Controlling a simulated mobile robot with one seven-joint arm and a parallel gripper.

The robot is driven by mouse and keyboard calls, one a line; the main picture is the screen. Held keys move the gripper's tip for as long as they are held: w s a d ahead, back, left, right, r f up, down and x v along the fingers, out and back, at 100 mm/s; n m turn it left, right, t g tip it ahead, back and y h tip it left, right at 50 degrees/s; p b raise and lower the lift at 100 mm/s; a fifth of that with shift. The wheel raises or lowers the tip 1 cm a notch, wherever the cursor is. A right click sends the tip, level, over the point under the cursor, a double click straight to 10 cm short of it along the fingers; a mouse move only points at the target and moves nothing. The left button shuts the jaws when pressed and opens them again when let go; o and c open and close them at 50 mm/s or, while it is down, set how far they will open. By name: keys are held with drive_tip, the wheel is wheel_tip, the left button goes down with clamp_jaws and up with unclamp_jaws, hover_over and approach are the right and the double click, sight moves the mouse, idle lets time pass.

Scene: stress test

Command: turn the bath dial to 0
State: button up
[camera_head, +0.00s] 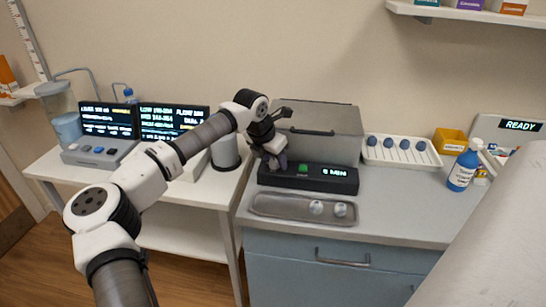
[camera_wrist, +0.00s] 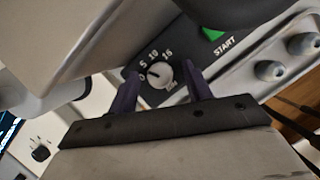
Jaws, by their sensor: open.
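The bath dial (camera_wrist: 160,77) is a pale round knob on a dark panel, with 0, 5, 10 and 15 printed around its upper left. A dark mark on its left side faces roughly the 0 to 5 marks; I cannot tell exactly which. My gripper (camera_wrist: 161,72) is open, with one dark purple finger on each side of the dial in the wrist view; I cannot tell whether they touch it. In the head view my gripper (camera_head: 275,162) is at the left end of the bath's dark front panel (camera_head: 285,180) and hides the dial.
A green START button (camera_head: 303,168) and a lit minutes display (camera_head: 334,172) are right of the dial. The grey lidded bath (camera_head: 335,120) stands behind. A grey tray (camera_head: 275,205) with two round pieces lies in front. A white rack (camera_head: 400,160) is to the right.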

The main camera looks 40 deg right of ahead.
drive_tip(key=c, duration=1)
drive_tip(key=shift+o, duration=0.2)
drive_tip(key=shift+f+n+b, duration=0.1)
drive_tip(key=shift+n+b, duration=0.3)
drive_tip(key=shift+b, duration=0.2)
drive_tip(key=n+t+b, duration=0.1)
drive_tip(key=b, duration=0.1)
drive_tip(key=shift+f+n+b, duration=0.15)
drive_tip(key=shift+n+b, duration=0.15)
drive_tip(key=shift+n, duration=0.1)
drive_tip(key=n+t+y+b, duration=0.1)
drive_tip(key=n+b, duration=0.1)
drive_tip(key=b, duration=0.1)
drive_tip(key=shift+s+n, duration=0.1)
drive_tip(key=shift+n, duration=0.3)
drive_tip(key=shift+d+r+n+t+b, duration=0.1)
drive_tip(key=shift+r+n+t+b, duration=0.15)
drive_tip(key=shift+n+b, duration=0.6)
